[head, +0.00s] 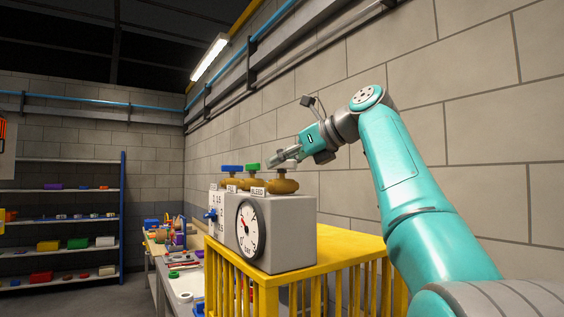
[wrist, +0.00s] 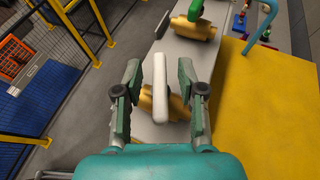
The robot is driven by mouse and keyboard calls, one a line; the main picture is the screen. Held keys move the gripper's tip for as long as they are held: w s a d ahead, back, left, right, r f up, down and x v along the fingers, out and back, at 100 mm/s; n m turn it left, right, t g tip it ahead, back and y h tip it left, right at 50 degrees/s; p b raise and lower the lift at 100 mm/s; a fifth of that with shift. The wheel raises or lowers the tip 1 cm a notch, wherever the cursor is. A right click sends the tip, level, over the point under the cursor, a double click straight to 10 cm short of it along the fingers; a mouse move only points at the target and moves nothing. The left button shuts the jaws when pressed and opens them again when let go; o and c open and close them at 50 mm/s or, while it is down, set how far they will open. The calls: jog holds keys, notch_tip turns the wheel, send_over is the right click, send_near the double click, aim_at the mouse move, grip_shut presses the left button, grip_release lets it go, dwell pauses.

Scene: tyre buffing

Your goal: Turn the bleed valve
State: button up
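The bleed valve is a brass body (head: 284,187) on top of a grey box (head: 290,235), behind a small plate reading BLEED (head: 258,191). Its pale white lever handle (wrist: 160,88) stands out in the wrist view, above the brass body (wrist: 176,108). My gripper (wrist: 160,72) is open, with one finger on each side of the handle and a gap on both sides. In the head view, my gripper (head: 279,158) is just above the bleed valve and hides most of its handle. A round dial gauge (head: 250,229) is on the front of the box.
A green-handled valve (head: 253,167) and a blue-handled valve (head: 232,169) stand beside the bleed valve. The box rests on a yellow barred stand (head: 350,245). A cluttered bench (head: 160,262) lies beyond, and a block wall (head: 470,120) runs along the right.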

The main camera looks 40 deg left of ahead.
jog(key=v, duration=1.2)
